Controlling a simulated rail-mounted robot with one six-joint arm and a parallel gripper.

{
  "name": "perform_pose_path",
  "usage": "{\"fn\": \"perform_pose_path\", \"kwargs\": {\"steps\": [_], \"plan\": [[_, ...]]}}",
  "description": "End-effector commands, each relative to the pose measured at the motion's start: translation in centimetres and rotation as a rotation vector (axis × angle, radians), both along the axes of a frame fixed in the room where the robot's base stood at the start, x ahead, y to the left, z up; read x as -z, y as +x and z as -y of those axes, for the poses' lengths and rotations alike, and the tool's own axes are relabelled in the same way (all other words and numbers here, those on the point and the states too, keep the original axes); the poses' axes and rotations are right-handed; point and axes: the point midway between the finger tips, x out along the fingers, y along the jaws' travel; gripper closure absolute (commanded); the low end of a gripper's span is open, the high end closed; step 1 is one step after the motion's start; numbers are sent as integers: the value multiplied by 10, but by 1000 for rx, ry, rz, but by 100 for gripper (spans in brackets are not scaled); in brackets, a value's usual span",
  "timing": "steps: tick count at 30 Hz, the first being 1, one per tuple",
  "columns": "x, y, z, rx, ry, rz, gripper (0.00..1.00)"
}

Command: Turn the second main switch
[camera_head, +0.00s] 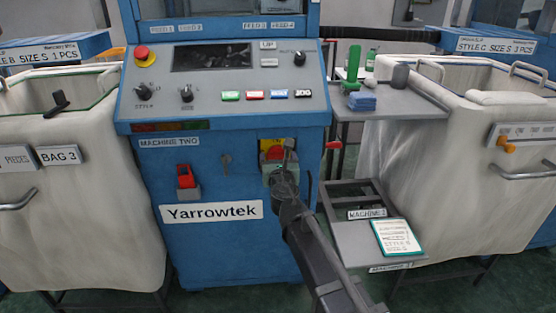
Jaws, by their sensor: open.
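I cannot tell whether the fingers touch the red handle, or at what angle the handle stands.
A red-covered switch (186,177) and a keyhole (226,162) are left of my gripper. A red emergency button (142,53) is on the panel. A red-handled lever (333,145), a shelf (405,104) and a step with a card (397,237) are right. Cloth bins stand at both sides.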

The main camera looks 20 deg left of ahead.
Motion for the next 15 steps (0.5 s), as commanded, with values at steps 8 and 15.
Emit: {"fn": "perform_pose_path", "kwargs": {"steps": [8, 15], "plan": [[0, 2, 0, 0, 0, 0, 25], [0, 2, 0, 1, 1, 0, 54]]}}
